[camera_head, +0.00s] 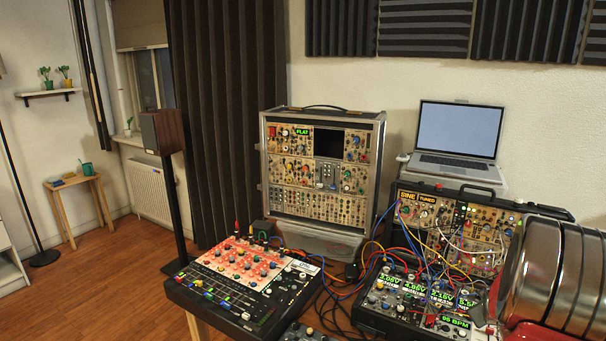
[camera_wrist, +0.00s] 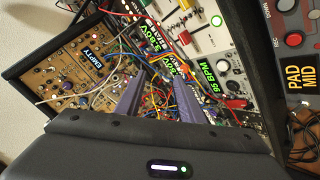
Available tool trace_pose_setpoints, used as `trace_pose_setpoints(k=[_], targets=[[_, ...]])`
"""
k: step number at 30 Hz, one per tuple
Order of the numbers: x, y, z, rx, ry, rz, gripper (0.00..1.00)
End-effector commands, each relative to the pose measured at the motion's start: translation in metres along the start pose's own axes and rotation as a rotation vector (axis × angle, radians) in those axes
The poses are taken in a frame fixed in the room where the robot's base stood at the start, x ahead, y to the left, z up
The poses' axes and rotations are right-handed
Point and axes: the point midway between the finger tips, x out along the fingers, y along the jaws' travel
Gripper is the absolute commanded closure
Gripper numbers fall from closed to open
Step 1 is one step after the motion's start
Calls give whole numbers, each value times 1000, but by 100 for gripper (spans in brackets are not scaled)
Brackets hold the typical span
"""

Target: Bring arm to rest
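My gripper (camera_wrist: 156,78) shows in the wrist view with its two purple-grey fingers apart. I see nothing held between them; patch cables and module panels show beyond the gap. How far the fingertips are from the panels is hard to tell. In the head view, a large ribbed metallic part of my arm fills the lower right, in front of the synth cases. My gripper cannot be made out clearly there.
A low synth case (camera_head: 405,297) with green displays and a tilted case (camera_head: 470,228) carry many looped cables. A mixer (camera_head: 240,275) stands left, a tall modular case (camera_head: 317,170) behind. A laptop (camera_head: 458,138) sits at back right. Open wooden floor (camera_head: 90,290) lies at left.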

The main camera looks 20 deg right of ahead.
Motion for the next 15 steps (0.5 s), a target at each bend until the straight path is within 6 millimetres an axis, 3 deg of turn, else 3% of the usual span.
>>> trace_pose_setpoints(k=[6,15], targets=[[-58,-58,-4,166,-138,-138,65],[-146,-130,-18,301,-277,-273,65]])
